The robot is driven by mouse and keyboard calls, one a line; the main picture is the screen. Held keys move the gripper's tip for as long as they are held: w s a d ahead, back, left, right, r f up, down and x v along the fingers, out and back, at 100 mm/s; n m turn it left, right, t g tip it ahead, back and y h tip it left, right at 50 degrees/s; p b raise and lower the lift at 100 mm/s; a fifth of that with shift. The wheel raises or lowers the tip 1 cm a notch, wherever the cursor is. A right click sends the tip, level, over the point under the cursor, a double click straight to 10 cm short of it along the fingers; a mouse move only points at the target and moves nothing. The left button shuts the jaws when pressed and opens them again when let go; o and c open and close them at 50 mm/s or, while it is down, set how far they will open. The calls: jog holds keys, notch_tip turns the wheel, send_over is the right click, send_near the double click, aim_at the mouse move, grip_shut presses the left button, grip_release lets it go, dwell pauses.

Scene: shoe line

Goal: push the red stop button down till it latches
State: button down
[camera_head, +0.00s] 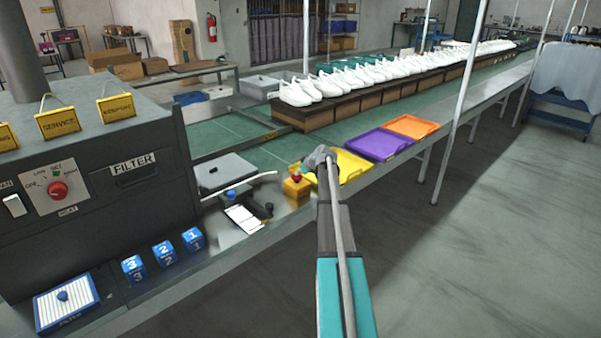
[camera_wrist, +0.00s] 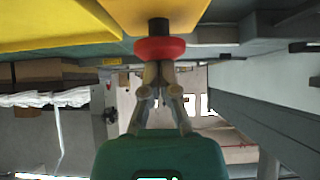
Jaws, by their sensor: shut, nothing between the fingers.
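The red stop button (camera_head: 297,177) sits on a small yellow box (camera_head: 296,188) on the metal ledge of the line. In the wrist view the red button (camera_wrist: 160,50) stands out on a dark stem from the yellow box (camera_wrist: 185,14). My gripper (camera_wrist: 158,72) is shut and empty, with its fingertips close at the button's face. I cannot tell whether they touch it. In the head view my arm reaches up from the bottom, and its wrist end is just right of the button; the fingertips are hidden there.
A yellow tray (camera_head: 350,165), a purple tray (camera_head: 379,144) and an orange tray (camera_head: 412,126) lie right of the box. A grey lidded device (camera_head: 225,172) and a clipboard (camera_head: 244,218) are on its left. White shoes (camera_head: 345,80) stand behind. The floor at right is clear.

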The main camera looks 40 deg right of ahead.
aim_at(299, 176)
jog(key=shift+s+a, duration=0.15)
jog(key=shift+s, duration=0.05)
notch_tip(299, 176, up, 4)
jog(key=p, duration=0.4)
jog(key=shift+w+r+p, duration=0.15)
jog(key=shift+r+p, duration=0.05)
jog(key=shift+p, duration=0.2)
jog(key=p+v, duration=0.6)
jog(key=v, duration=0.3)
jog(key=shift+s+d+r, duration=0.25)
jog(key=shift+s, duration=0.05)
jog(key=s+a+f+g+y, duration=0.1)
jog(key=s+a+f+g, duration=0.1)
jog(key=a, duration=1.3)
jog(key=s+a+f+g+y, duration=0.1)
jog(key=s+a+f+g, duration=0.15)
jog(key=a, duration=1.25)
jog(key=s+a+g+h+p, duration=0.1)
jog(key=s+a+g, duration=0.4)
jog(key=s+a, duration=1.2)
jog(key=a+f+h, duration=0.1)
jog(key=a, duration=0.3)
jog(key=shift+s+m+h, duration=0.3)
jog(key=shift+s+m, duration=0.05)
jog(key=shift+m, duration=0.05)
